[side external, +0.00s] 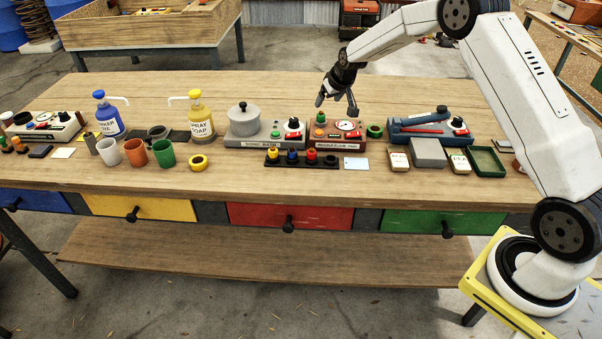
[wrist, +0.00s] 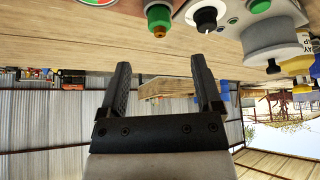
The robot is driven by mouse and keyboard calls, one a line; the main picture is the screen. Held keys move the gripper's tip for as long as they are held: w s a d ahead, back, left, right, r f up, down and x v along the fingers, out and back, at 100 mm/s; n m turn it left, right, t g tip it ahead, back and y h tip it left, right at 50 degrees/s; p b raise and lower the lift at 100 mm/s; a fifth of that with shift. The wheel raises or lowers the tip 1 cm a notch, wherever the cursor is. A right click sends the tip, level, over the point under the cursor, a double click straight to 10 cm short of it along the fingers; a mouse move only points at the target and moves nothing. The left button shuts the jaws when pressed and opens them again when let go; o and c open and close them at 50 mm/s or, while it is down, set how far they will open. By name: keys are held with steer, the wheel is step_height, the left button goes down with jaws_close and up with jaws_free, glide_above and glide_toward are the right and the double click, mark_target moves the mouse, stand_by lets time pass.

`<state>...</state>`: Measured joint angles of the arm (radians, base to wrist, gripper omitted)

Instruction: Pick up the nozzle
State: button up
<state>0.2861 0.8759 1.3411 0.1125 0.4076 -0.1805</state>
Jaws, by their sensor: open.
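A black rail (side external: 301,162) near the middle of the bench holds a row of small coloured nozzle-like pieces (side external: 292,154). A red box (side external: 346,144) behind it, its label seeming to name a nozzle, carries a round gauge. A green piece (side external: 320,118) stands on that box. It seems to be the green piece with a brass tip (wrist: 160,19) in the wrist view. I cannot tell which piece is the nozzle meant. My gripper (side external: 337,103) is above the red box, apart from everything. In the wrist view my gripper (wrist: 159,64) has its fingers spread with nothing between them.
A grey pot (side external: 244,121) sits on a unit left of the red box. A blue-handled sealer-like device (side external: 428,130) stands to the right. The front edge of the bench is mostly bare.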

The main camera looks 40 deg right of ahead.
mark_target(322, 112)
steer(key=shift+x, duration=1.25)
steer(key=shift+x, duration=2.6)
jaws_close()
